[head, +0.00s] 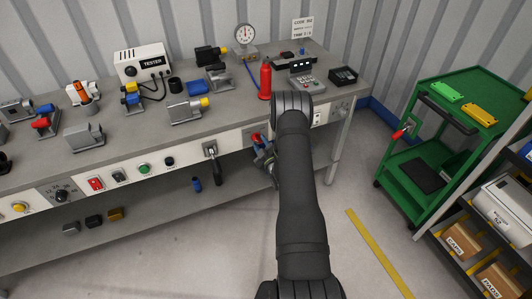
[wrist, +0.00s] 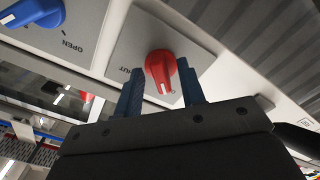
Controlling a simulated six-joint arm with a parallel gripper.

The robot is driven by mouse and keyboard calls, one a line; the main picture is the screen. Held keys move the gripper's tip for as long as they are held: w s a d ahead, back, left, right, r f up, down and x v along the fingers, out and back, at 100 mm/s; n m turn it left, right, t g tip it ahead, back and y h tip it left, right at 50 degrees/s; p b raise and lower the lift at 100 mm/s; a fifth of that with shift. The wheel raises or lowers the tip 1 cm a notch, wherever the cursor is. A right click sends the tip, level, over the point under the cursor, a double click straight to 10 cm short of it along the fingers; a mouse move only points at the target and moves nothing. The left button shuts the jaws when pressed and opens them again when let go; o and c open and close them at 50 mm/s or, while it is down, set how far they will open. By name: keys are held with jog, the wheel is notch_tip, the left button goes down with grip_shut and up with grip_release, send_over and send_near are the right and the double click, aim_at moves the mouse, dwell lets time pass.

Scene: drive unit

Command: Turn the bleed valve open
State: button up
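A red knob (wrist: 160,70) with a white pointer mark sits on a pale plate in the wrist view. Lettering ending in "UT" shows beside it, partly hidden. The red knob also shows on the bench's front panel in the head view (head: 256,137). My gripper (wrist: 160,88) has its two dark blue fingers on either side of the red knob, apart, with the knob between their tips. I see no clear contact. A blue knob (wrist: 32,14) with the upside-down label "OPEN" is at the upper left. I cannot tell which knob is the bleed valve.
The bench front (head: 130,172) carries several switches and knobs left of my gripper. The bench top holds a red bottle (head: 265,82), a tester (head: 142,62) and a gauge (head: 245,36). A green cart (head: 420,190) stands at the right. The floor between is clear.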

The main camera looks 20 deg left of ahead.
jog(key=v, duration=1.7)
jog(key=shift+r, duration=0.15)
jog(key=x, duration=1.7)
jog(key=shift+w+a, duration=0.15)
jog(key=shift+w, duration=0.05)
